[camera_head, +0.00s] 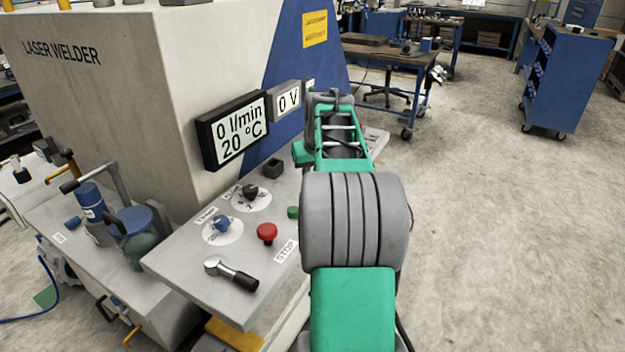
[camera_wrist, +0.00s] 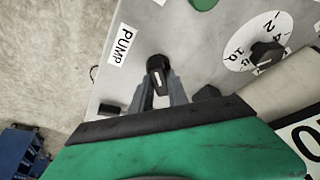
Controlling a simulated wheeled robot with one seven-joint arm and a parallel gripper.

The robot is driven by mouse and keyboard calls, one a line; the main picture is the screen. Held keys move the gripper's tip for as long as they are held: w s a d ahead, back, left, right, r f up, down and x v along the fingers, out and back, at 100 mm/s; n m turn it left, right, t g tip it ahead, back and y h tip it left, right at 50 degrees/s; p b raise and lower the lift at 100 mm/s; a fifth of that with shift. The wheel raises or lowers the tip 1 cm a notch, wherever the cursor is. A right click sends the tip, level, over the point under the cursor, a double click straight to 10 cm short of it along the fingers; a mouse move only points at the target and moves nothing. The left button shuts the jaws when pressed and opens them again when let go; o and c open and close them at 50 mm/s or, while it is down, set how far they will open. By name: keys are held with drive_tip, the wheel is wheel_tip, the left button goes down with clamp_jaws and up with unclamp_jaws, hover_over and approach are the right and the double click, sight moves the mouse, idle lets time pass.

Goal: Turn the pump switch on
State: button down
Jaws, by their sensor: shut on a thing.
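The pump switch (camera_wrist: 157,72) is a black rotary knob with a white pointer line, beside the label PUMP (camera_wrist: 122,45) on the grey panel in the wrist view. My gripper (camera_wrist: 161,90) is over the panel with its two grey fingers closed on either side of the knob, holding it. In the head view my arm hides the switch and the fingertips. The larger display (camera_head: 239,132) reads 0 l/min and 20 °C.
The panel also carries a black dial knob (camera_head: 250,190), a blue knob (camera_head: 221,222), a red STOP button (camera_head: 267,232) and a black-handled lever (camera_head: 232,275). The laser welder (camera_head: 120,100) stands behind. A small display (camera_head: 288,102) reads 0 V.

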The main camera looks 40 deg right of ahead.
drive_tip(key=m+h+p, duration=0.1)
drive_tip(key=m, duration=0.1)
drive_tip(key=m+g+p, duration=0.1)
drive_tip(key=m, duration=0.2)
drive_tip(key=shift+w+a+r+m+h, duration=0.2)
drive_tip(key=shift+m+h, duration=0.1)
drive_tip(key=shift+h, duration=0.1)
drive_tip(key=shift+f+m+g+h+p, duration=0.1)
drive_tip(key=shift+m+g+h+p, duration=0.2)
drive_tip(key=shift+m+g+p, duration=0.9)
drive_tip(key=shift+m+t, duration=0.3)
drive_tip(key=shift+m, duration=0.2)
drive_tip(key=c, duration=1.3)
unclamp_jaws()
drive_tip(key=shift+f, duration=0.1)
drive_tip(key=v, duration=0.8)
drive_tip(key=shift+d, duration=0.1)
